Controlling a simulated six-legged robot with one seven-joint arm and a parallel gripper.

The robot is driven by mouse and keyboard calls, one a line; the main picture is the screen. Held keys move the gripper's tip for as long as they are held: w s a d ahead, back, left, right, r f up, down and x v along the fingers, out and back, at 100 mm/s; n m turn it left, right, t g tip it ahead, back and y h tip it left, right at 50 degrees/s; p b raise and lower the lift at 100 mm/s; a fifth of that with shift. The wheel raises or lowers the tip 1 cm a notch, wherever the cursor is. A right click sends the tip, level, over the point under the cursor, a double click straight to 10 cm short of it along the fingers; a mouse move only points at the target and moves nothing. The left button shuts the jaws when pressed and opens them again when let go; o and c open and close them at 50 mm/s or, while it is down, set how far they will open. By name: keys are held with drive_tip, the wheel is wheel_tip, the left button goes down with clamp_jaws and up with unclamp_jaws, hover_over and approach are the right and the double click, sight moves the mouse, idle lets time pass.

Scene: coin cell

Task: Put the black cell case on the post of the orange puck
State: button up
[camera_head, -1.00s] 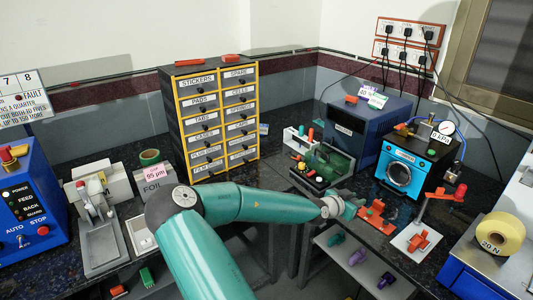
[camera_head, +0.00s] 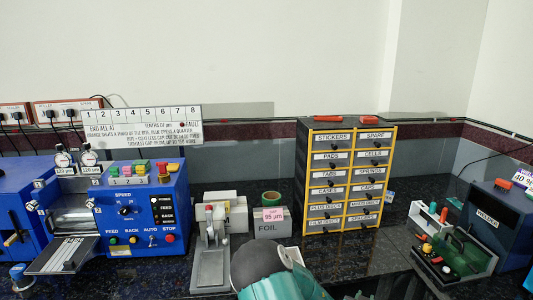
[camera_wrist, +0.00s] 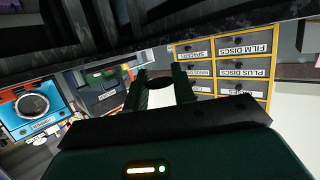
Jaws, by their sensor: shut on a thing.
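My gripper (camera_wrist: 160,92) shows in the wrist view, its two dark green fingers closed on a small black piece (camera_wrist: 160,82). The piece looks like the black cell case, seen nearly edge-on between the fingertips. In the head view only a teal link of my arm shows at the bottom, and my gripper is out of frame. I cannot make out the orange puck or its post in either current view.
The head view shows a blue coating machine (camera_head: 140,215), a grey press (camera_head: 210,245), a labelled drawer cabinet (camera_head: 347,180), a green tray fixture (camera_head: 460,255) and a blue welder (camera_head: 497,215). The wrist view shows a blue machine with a round window (camera_wrist: 32,105) and the tilted, inverted cabinet (camera_wrist: 225,65).

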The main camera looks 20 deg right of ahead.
drive_tip(key=w+a+f+n+t+y, duration=0.1)
drive_tip(key=w+a+n+y, duration=0.1)
drive_tip(key=a, duration=0.9)
drive_tip(key=w+a+f+n+t+y, duration=0.1)
drive_tip(key=a+n+y, duration=0.3)
drive_tip(key=a, duration=0.7)
drive_tip(key=w+a+f+n+t+y, duration=0.1)
drive_tip(key=w+a+n+t+y, duration=0.1)
drive_tip(key=a, duration=0.9)
drive_tip(key=w+n+y, duration=0.1)
drive_tip(key=y, duration=0.1)
drive_tip(key=shift+w+a+f+n+t+y, duration=0.3)
drive_tip(key=shift+a, duration=0.1)
